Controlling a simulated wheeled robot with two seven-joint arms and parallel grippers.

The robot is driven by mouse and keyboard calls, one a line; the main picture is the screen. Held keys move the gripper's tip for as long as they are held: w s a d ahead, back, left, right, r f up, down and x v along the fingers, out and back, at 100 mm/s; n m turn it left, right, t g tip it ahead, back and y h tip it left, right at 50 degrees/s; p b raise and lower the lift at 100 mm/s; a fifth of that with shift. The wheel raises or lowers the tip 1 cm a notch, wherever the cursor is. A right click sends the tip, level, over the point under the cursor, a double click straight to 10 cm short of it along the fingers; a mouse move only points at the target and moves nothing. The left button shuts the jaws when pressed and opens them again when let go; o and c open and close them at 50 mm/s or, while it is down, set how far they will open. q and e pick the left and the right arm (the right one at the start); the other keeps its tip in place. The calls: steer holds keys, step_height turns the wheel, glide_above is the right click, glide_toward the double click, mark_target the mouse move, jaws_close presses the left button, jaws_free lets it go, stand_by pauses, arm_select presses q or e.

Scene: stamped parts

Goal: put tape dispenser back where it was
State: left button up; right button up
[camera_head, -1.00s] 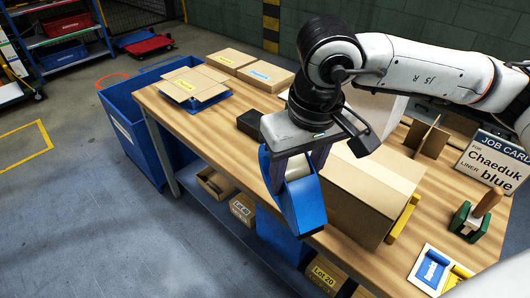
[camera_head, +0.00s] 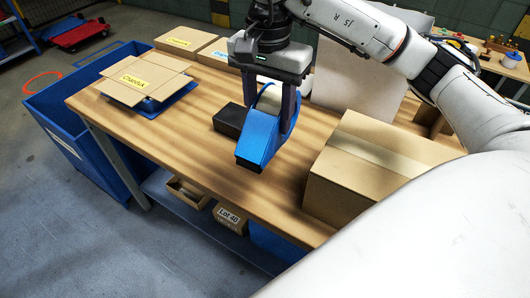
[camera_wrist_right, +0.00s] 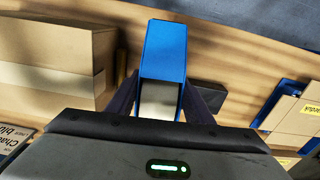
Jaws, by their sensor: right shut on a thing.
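The blue tape dispenser (camera_head: 258,138) hangs tilted in my right gripper (camera_head: 276,120), with a pale roll showing between the fingers. It is over the wooden table, in front of and beside a small black box (camera_head: 229,119); whether it touches the table I cannot tell. In the right wrist view the dispenser (camera_wrist_right: 163,52) lies between the two fingers of the right gripper (camera_wrist_right: 163,95), and the black box (camera_wrist_right: 207,95) shows partly behind a finger. My left gripper is not in view.
A large closed carton (camera_head: 335,178) stands to the right on the table (camera_head: 190,135). An open carton (camera_head: 147,80) on a blue tray is at the left, flat cartons (camera_head: 186,40) behind. A blue bin (camera_head: 50,120) stands beside the table. The table's middle is mostly clear.

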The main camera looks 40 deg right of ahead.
steer(key=shift+m, duration=0.3)
steer(key=f, duration=0.5)
steer(key=shift+d+f, duration=0.2)
steer(key=shift+f, duration=0.15)
steer(key=shift+w+f, duration=0.1)
steer(key=shift+f, duration=2.1)
steer(key=shift+f+b, duration=0.2)
steer(key=shift+b, duration=0.15)
steer(key=o, duration=1.1)
steer(key=shift+c, duration=0.2)
step_height(320, 180, up, 12)
steer(key=shift+a+r+p, duration=0.1)
steer(key=shift+r+p, duration=0.1)
steer(key=shift+p, duration=0.5)
